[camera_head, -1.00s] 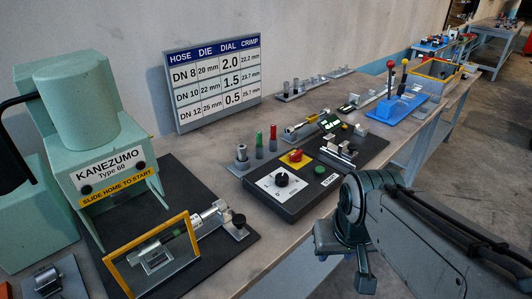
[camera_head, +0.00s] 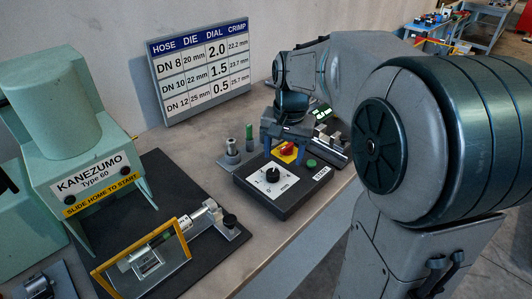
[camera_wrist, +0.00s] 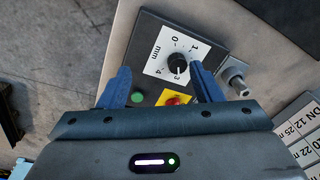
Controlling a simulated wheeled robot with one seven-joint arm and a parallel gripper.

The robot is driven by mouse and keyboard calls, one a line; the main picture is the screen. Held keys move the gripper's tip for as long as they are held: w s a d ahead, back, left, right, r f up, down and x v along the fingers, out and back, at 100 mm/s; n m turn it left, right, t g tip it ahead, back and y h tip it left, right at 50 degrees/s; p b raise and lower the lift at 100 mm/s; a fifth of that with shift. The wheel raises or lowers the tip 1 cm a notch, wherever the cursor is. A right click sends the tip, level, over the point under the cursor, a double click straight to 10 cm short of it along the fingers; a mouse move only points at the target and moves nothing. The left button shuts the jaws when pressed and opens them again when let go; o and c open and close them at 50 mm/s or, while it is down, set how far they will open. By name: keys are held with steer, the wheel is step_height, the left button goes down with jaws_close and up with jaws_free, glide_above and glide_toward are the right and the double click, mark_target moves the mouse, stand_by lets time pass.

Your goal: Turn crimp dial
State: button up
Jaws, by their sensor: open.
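The crimp dial is a black round knob (camera_head: 272,175) on a white scale plate (camera_head: 268,190), set on a dark control box. In the wrist view the dial (camera_wrist: 178,63) stands among the scale numbers and the letters "mm". Its exact setting is too small to read. My gripper (camera_head: 284,150) is over the back part of the box, pointing down. In the wrist view its blue fingers (camera_wrist: 160,69) are spread and empty, with the dial between and just beyond the tips, closer to the right finger. No contact with the dial shows.
A red knob on a yellow plate (camera_wrist: 174,98) and a green START button (camera_wrist: 138,97) are close to the fingers. Metal and green posts (camera_head: 248,138) stand left of the box. The green press (camera_head: 75,150) and chart (camera_head: 202,72) are at the left and back.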

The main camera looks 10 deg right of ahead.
steer(key=m+p, duration=0.1)
steer(key=m, duration=0.1)
glide_above(273, 172)
steer(key=s, duration=0.1)
steer(key=w+g, duration=0.1)
steer(key=shift+m, duration=0.3)
step_height(273, 172, down, 14)
steer(key=shift+f+p, duration=0.25)
steer(key=shift+p, duration=0.7)
steer(key=c, duration=1)
